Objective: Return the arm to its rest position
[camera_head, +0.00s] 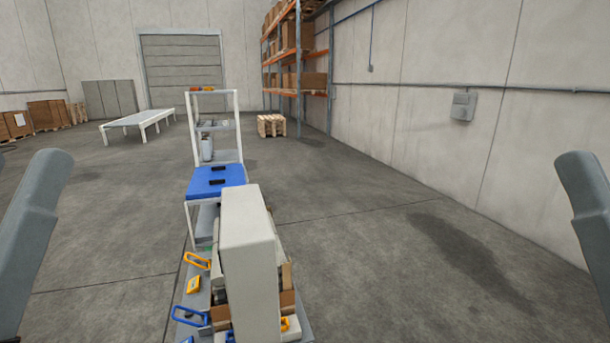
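A grey link of my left arm (32,225) stands at the left edge of the head view, angled up. A grey link of my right arm (588,210) stands at the right edge, roughly mirroring it. Both arms run out of the picture, and neither gripper shows. I cannot tell whether either gripper is open or holds anything. Neither visible link touches anything in the picture.
A blue-topped table (213,181) and a white shelf rack (215,127) stand ahead. Yellow-framed (197,261) and blue-framed items (189,317) sit low near bottom centre. Bare floor (400,270) lies right, before a concrete wall (440,120).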

